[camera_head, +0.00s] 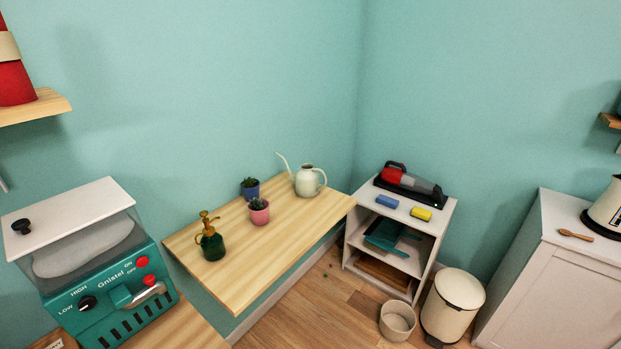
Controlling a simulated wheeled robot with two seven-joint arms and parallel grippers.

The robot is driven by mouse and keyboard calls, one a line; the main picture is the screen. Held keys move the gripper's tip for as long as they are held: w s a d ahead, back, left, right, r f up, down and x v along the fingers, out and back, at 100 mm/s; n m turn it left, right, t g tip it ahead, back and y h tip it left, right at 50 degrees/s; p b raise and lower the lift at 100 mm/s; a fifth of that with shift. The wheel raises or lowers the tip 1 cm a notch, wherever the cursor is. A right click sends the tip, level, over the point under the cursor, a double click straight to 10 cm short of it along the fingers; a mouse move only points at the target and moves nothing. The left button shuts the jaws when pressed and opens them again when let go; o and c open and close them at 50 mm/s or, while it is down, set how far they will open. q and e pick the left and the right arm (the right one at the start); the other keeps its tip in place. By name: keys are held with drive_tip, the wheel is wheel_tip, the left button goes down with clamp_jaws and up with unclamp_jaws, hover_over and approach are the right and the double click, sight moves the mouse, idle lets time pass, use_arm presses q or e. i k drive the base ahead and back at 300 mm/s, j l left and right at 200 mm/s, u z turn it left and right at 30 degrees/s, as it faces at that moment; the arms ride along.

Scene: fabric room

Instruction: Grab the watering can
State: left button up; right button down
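A cream watering can (307,181) stands upright near the back of a wooden wall table (270,262). Its long thin spout points up and to the left, and its handle is on the right. Neither of my grippers shows in the head view.
On the table beside the can are a blue plant pot (251,190), a pink plant pot (259,213) and a green spray bottle (212,244). A teal machine (110,290) is at the left. A white shelf (436,222) and a bin (453,306) stand right of the table.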

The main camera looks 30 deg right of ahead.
sight(305, 180)
drive_tip(key=z, duration=1)
drive_tip(key=i+l+z, duration=0.2)
